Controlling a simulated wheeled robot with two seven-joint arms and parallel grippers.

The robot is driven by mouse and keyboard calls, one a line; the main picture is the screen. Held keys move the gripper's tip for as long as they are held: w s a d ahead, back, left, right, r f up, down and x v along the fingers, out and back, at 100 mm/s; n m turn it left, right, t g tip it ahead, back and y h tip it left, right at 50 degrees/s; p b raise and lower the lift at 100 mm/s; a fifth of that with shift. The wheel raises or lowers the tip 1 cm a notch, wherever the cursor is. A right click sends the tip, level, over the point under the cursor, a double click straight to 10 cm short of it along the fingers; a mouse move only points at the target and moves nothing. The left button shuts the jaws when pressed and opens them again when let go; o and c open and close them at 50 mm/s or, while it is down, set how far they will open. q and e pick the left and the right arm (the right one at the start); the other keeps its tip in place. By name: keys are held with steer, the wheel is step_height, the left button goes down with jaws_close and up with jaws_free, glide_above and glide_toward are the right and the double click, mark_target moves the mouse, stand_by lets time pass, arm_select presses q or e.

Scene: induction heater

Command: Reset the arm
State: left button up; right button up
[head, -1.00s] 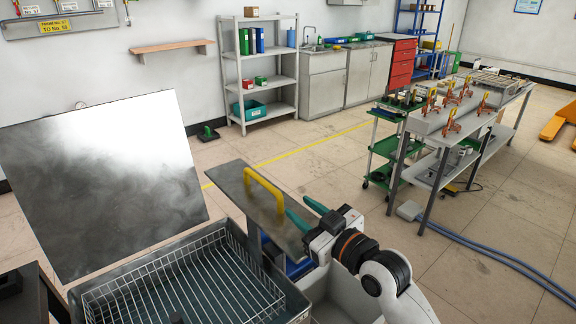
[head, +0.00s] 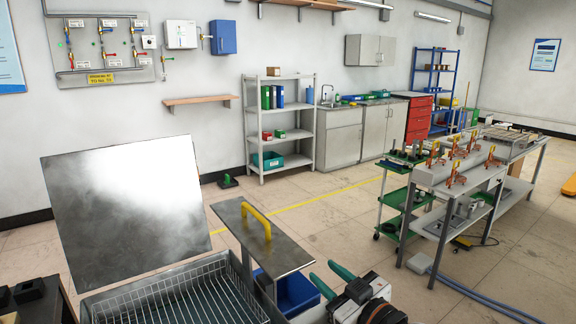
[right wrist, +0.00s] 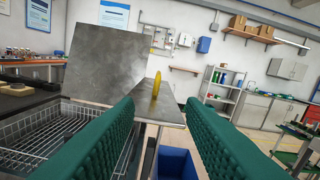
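My right gripper (head: 332,282) shows at the bottom of the head view, with two green fingers spread apart and nothing between them. In the right wrist view its green fingers (right wrist: 160,135) frame the steel shelf from the near side, open and empty. The yellow handle (head: 256,220) stands on the steel side shelf (head: 285,252), to the left of and beyond the gripper, apart from it. The handle also shows in the right wrist view (right wrist: 155,84). My left gripper is not in view.
A wire basket (head: 180,300) sits in the metal tank beside a raised steel lid (head: 125,200). A blue bin (head: 297,292) stands below the shelf. A workbench with orange clamps (head: 440,178) and a green cart (head: 400,205) are at right. Open floor lies between.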

steer(key=w+d+f+m+g+h, duration=0.1)
steer(key=d+f+m+h, duration=0.15)
steer(key=f, duration=0.95)
steer(key=w+d+f+m+g+h, duration=0.1)
steer(key=d+f+m+h, duration=0.15)
steer(key=f, duration=0.85)
steer(key=s+d+f+g+h, duration=0.1)
steer(key=s+d+f+g, duration=0.15)
steer(key=f, duration=0.65)
steer(key=s+d+f+g+h, duration=0.15)
steer(key=s+f, duration=0.25)
steer(key=f, duration=0.5)
steer(key=s+d+f+m+g+h, duration=0.1)
steer(key=s+d+f+g, duration=0.2)
steer(key=s+f, duration=1.05)
steer(key=s+d+f+m+g+h, duration=0.1)
steer(key=s+d+f+g, duration=0.15)
steer(key=s+f, duration=1.05)
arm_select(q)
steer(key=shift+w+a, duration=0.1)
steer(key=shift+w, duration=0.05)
arm_select(e)
steer(key=s+g, duration=0.2)
steer(key=s, duration=1.5)
steer(key=shift+d, duration=0.45)
